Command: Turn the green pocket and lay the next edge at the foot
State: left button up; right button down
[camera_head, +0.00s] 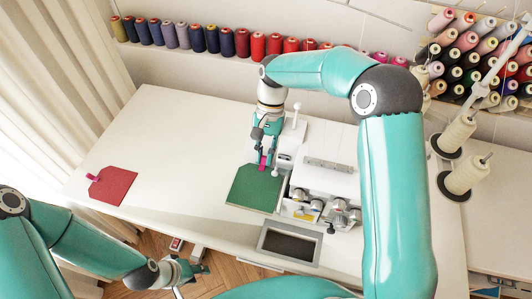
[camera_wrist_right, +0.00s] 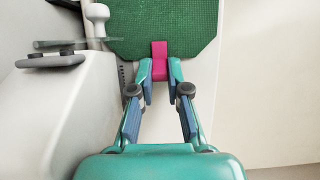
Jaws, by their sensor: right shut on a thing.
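The green pocket (camera_head: 254,190) lies flat at the left side of the sewing machine (camera_head: 325,182), its right edge close beside the machine head. A magenta tab sticks out from its back edge. My right gripper (camera_head: 264,157) is shut on that magenta tab; the wrist view shows both fingertips (camera_wrist_right: 160,74) pinching it, with the green cloth (camera_wrist_right: 165,30) ahead of them. The foot itself is hidden or too small to make out. My left gripper (camera_head: 198,269) is low at the table's front edge, away from the pocket; its fingers are too small to read.
A red pocket (camera_head: 112,186) with a magenta tab lies at the left of the white table (camera_head: 165,130). The table between the two pockets is clear. Thread cones (camera_head: 462,175) stand at the right, and a row of spools (camera_head: 228,42) lines the back wall.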

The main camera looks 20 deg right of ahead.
jog(key=shift+f, duration=0.15)
jog(key=c, duration=1.1)
grip_release()
jog(key=shift+o, duration=0.2)
jog(key=v, duration=1.2)
jog(key=shift+a+f, duration=0.15)
jog(key=x, duration=1.1)
jog(key=shift+s+f, duration=0.1)
jog(key=shift+f, duration=0.25)
